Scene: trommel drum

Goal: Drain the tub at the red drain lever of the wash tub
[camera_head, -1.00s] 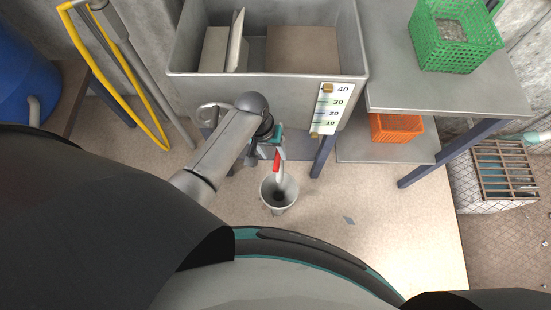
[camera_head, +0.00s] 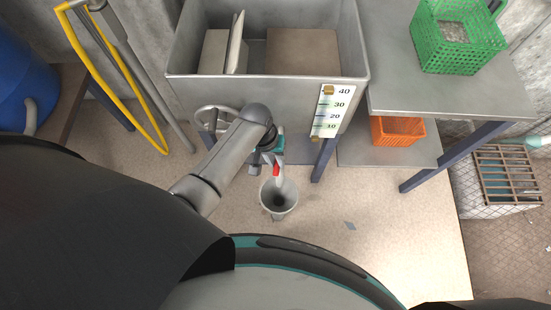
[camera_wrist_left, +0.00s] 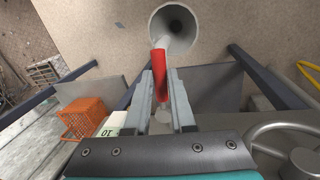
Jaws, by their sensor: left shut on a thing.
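The wash tub (camera_head: 265,90) is a grey metal basin at the top centre of the head view. The red drain lever (camera_head: 276,170) shows below the tub front, partly hidden by my gripper. In the wrist view the lever (camera_wrist_left: 159,64) sticks out between the fingers. My left gripper (camera_head: 274,163) is shut on the lever; its two fingers (camera_wrist_left: 160,82) lie on either side of it in the wrist view. A grey funnel-shaped drain (camera_head: 278,210) stands on the floor below the lever. My right gripper is not in view.
A level scale (camera_head: 330,111) marked 10 to 40 is on the tub front, with a brown marker near 40. A handwheel (camera_head: 207,112) is left of my arm.

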